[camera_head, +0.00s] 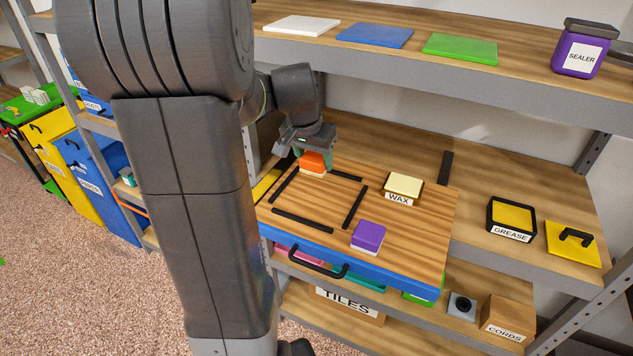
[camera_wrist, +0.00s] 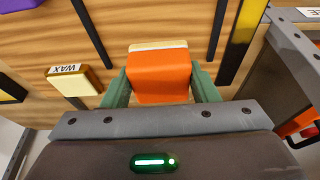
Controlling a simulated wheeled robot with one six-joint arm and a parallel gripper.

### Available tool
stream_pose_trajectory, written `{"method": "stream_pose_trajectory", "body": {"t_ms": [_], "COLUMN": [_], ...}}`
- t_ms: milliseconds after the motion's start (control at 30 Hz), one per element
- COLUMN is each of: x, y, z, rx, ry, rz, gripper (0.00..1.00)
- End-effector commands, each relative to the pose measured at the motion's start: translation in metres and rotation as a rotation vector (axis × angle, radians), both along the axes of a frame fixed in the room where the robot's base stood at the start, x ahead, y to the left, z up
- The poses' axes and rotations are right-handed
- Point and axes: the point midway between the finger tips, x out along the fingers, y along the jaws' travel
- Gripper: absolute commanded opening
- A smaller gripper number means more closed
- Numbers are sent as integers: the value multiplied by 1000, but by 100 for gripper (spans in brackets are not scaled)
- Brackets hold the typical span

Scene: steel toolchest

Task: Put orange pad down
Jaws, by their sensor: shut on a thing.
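The orange pad (camera_head: 313,160) is a small block with a pale layer along one face. My gripper (camera_head: 314,163) is shut on it, over the wooden board (camera_head: 430,235) on the shelf. In the wrist view the orange pad (camera_wrist: 158,75) sits between the two green fingers of my gripper (camera_wrist: 160,85). It is at the back left of the board, by a square outlined with black strips (camera_head: 355,207). I cannot tell whether the pad touches the board.
A purple block (camera_head: 368,236) and a pale yellow WAX block (camera_head: 405,184) stand on the board. A GREASE box (camera_head: 511,218) and a yellow lid with a black handle (camera_head: 573,243) lie to the right. The upper shelf (camera_head: 430,68) overhangs behind. Bare board lies inside the black strips.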

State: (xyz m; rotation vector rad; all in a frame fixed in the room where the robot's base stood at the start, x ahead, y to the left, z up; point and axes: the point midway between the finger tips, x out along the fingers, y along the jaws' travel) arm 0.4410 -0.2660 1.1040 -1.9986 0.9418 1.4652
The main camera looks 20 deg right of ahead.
Motion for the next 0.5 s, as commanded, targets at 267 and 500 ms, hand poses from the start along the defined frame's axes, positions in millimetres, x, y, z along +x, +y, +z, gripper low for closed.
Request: {"method": "stream_pose_trajectory", "body": {"t_ms": [267,500], "x": [-1,-1], "y": [0,0], "z": [-43,-74], "rx": [0,1], "ry": [3,4], "rz": [0,1], "gripper": [8,8]}}
